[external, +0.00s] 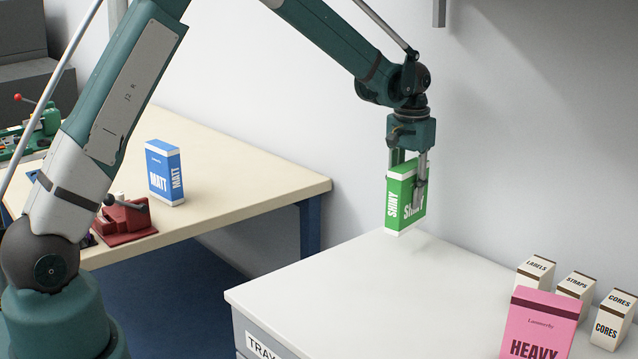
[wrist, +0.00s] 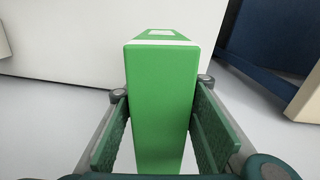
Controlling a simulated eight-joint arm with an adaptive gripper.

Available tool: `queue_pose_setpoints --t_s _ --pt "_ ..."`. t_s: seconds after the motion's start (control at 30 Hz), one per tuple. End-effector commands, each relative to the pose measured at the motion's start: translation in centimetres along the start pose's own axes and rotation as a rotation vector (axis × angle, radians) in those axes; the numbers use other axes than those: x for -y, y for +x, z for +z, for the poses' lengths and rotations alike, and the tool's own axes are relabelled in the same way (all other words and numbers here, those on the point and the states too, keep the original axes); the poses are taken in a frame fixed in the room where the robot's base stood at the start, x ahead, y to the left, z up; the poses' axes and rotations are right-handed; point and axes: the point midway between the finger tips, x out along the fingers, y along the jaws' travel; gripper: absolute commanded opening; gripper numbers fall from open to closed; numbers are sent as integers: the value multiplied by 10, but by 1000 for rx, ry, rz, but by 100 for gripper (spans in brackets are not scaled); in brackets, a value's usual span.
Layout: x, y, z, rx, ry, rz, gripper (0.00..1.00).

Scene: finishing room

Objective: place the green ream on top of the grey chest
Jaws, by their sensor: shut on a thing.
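The green ream (external: 406,199), labelled SHINY, is upright in my gripper (external: 411,180). My gripper points down and is shut on it, one finger on each side. In the wrist view the green ream (wrist: 160,90) stands between both finger pads of my gripper (wrist: 161,100). The grey chest (external: 370,290), with a pale top and a TRAYS label on its front, is at the lower right. The ream's lower end shows near the chest top's far left corner. I cannot tell whether it touches the top or hangs just above it.
A pink HEAVY ream (external: 540,325) and small LABELS (external: 535,272), STRAPS (external: 576,288) and CORES (external: 612,320) boxes stand at the chest's right. A blue MATT ream (external: 164,172) and a red tool (external: 125,222) are on the cream table (external: 240,170). The chest top's middle is clear.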

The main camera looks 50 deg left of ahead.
Motion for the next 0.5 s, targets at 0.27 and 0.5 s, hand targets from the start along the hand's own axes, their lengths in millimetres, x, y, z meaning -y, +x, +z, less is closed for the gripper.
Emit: queue_pose_setpoints --t_s 0.27,0.5 --pt "-49 -1 11 0 114 0 0" --pt "-69 -1 16 0 164 0 0"
